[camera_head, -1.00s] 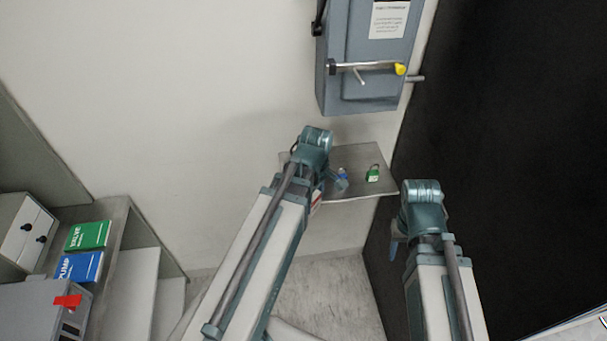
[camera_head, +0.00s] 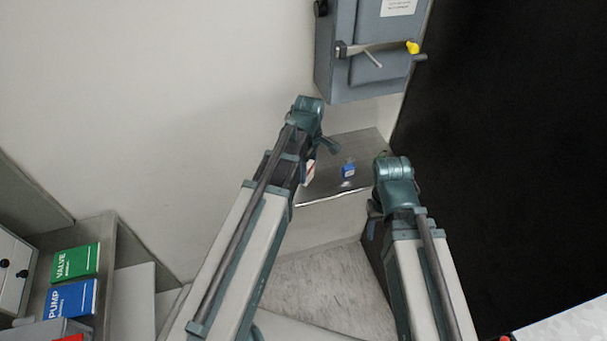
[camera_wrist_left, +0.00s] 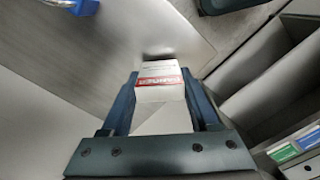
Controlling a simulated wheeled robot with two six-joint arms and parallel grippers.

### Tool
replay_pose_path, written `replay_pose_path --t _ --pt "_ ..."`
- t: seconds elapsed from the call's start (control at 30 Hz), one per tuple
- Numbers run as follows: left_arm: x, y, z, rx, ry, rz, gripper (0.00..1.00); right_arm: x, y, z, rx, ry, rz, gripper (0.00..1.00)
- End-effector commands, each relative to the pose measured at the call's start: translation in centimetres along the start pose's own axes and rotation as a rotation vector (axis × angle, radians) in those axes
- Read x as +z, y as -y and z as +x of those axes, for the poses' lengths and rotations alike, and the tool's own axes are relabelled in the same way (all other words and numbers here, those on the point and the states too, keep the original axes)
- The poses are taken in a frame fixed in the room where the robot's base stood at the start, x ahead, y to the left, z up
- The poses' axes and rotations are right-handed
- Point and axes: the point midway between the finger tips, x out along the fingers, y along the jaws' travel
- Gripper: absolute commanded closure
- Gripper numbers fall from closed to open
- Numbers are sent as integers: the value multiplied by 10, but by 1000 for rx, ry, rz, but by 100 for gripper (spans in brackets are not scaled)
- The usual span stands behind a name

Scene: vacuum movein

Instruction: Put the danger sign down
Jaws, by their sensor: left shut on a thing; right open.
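The danger sign (camera_wrist_left: 157,82), a small white tag with a red band, is held between the fingers of my left gripper (camera_wrist_left: 160,96) in the left wrist view. In the head view the sign (camera_head: 309,174) shows as a small white and red piece beside my left gripper (camera_head: 316,160), at the left edge of the metal shelf (camera_head: 368,150). Whether it touches the shelf is unclear. My right gripper (camera_head: 375,209) is open, in front of the shelf's right side, and mostly hidden by its own wrist.
A blue padlock (camera_head: 348,170) stands on the shelf. A grey switch box (camera_head: 370,75) with a yellow-tipped handle (camera_head: 412,47) hangs above. Green VALVE (camera_head: 76,262) and blue PUMP (camera_head: 70,300) boxes sit at left. A black panel (camera_head: 500,150) bounds the right.

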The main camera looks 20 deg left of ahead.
Motion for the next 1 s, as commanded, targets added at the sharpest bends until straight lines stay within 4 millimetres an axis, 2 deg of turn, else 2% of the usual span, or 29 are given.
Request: replay_pose_path --t 0.03,0.1,0.37,0.5,0.53,0.6,0.7,1.0 --pt "4 0 12 0 0 1 91 -1 1 12 0 0 -1 50" --pt "7 -1 16 0 0 0 91 -1 2 16 1 0 -2 50" --pt "8 -1 13 0 0 -2 91 -1 1 13 1 0 -2 50" --pt "7 -1 18 0 0 -2 91 -1 2 18 1 0 -2 50" --pt "7 -1 17 0 0 -2 35 -1 2 16 1 0 -2 50" --pt "7 -1 16 0 0 -2 22 -1 1 16 1 0 -2 50" --pt "7 -1 16 0 0 -2 9 -1 1 16 1 0 -2 50" --pt "7 -1 15 0 0 -2 9 -1 1 15 1 0 -2 50"
